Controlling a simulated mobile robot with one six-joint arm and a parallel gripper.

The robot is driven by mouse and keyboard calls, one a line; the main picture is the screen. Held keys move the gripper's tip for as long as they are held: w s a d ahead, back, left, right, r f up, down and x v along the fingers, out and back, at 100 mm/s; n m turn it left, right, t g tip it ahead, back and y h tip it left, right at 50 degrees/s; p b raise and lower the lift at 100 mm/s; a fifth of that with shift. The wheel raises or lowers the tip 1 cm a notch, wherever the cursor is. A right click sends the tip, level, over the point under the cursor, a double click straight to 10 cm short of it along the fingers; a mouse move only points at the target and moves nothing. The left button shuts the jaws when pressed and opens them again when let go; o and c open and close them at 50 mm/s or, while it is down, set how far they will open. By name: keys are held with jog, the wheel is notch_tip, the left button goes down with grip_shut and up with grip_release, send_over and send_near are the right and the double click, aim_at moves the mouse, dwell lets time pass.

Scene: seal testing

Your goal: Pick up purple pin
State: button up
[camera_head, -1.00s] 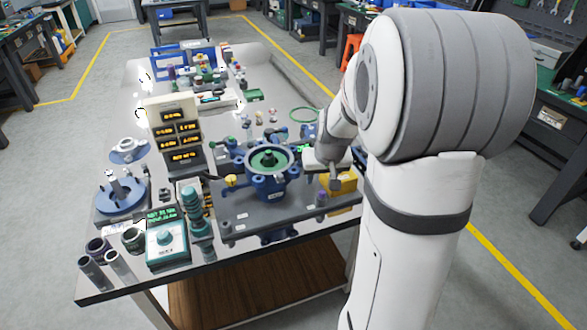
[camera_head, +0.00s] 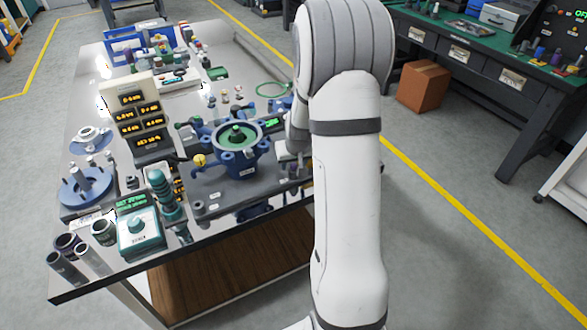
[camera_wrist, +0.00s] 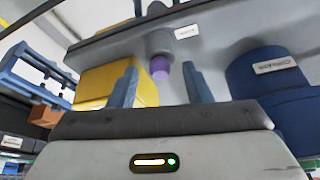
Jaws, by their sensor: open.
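The purple pin (camera_wrist: 160,70) shows in the wrist view as a small purple end below a grey cylindrical part (camera_wrist: 159,42) on a grey plate. My gripper (camera_wrist: 158,66) is open, with one blue-grey finger on each side of the pin in the picture. I see no contact, and the depth between fingers and pin is hard to judge. In the head view my arm hides the pin and most of the gripper.
A yellow block (camera_wrist: 100,86) is close left of the fingers and a blue cylindrical body (camera_wrist: 268,80) close right. The blue fixture with a green centre (camera_head: 237,135) stands on the crowded table (camera_head: 222,262). Open floor (camera_head: 440,245) lies right of the table.

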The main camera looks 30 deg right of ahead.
grip_shut()
dwell(0.5)
jog(key=shift+r, duration=0.1)
